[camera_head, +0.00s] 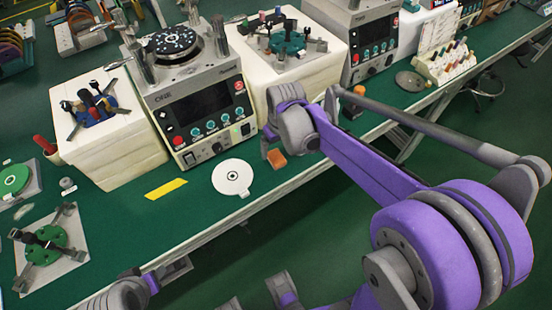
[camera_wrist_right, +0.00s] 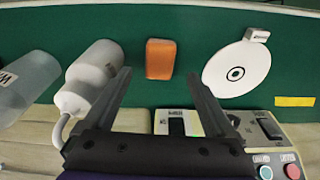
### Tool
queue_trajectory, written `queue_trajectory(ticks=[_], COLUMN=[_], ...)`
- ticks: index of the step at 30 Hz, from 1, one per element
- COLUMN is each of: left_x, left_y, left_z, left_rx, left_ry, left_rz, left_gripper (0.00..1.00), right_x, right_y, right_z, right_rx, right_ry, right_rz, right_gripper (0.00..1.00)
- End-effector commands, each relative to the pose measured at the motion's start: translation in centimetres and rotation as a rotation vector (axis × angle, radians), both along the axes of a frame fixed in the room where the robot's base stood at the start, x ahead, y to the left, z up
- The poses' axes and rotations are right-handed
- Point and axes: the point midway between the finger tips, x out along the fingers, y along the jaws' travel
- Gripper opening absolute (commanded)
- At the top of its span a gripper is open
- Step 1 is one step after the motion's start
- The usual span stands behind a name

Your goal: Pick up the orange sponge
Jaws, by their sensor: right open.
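The orange sponge (camera_head: 277,159) is a small block lying flat on the green bench top near its front edge, right of the white disc. In the right wrist view the sponge (camera_wrist_right: 160,58) shows beyond the fingertips, roughly centred between them. My right gripper (camera_head: 287,143) is just above and behind the sponge in the head view, partly hidden by its own arm. In the wrist view the right gripper (camera_wrist_right: 159,76) is open, with nothing between its fingers. My left gripper cannot be made out; only grey and purple arm parts show along the bottom edge.
The white disc (camera_head: 232,177) and yellow strip (camera_head: 166,189) lie left of the sponge. A machine with a control panel (camera_head: 205,115) stands behind. In the wrist view, a white bottle (camera_wrist_right: 92,75) is close to the left finger.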

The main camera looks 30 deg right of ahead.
Motion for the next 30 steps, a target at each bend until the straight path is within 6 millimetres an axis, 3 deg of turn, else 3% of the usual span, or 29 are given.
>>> queue_trajectory(ticks=[8,17,30], left_x=[-0.1,-0.1,-0.1], left_y=[0.0,0.0,0.0], left_z=[-0.7,-0.7,-0.7], left_rx=[0.0,0.0,0.0], left_ry=[0.002,0.002,0.002], left_rz=[0.0,0.0,0.0], left_gripper=[0.5,0.5,0.5], right_x=[0.4,0.5,0.5], right_y=[-0.1,-0.1,-0.1], right_z=[-4.0,-4.5,-4.4], right_rx=[0.0,0.0,0.0], right_ry=[0.0,0.0,0.0], right_rz=[0.0,0.0,0.0], right_gripper=[0.9,0.9,0.11])
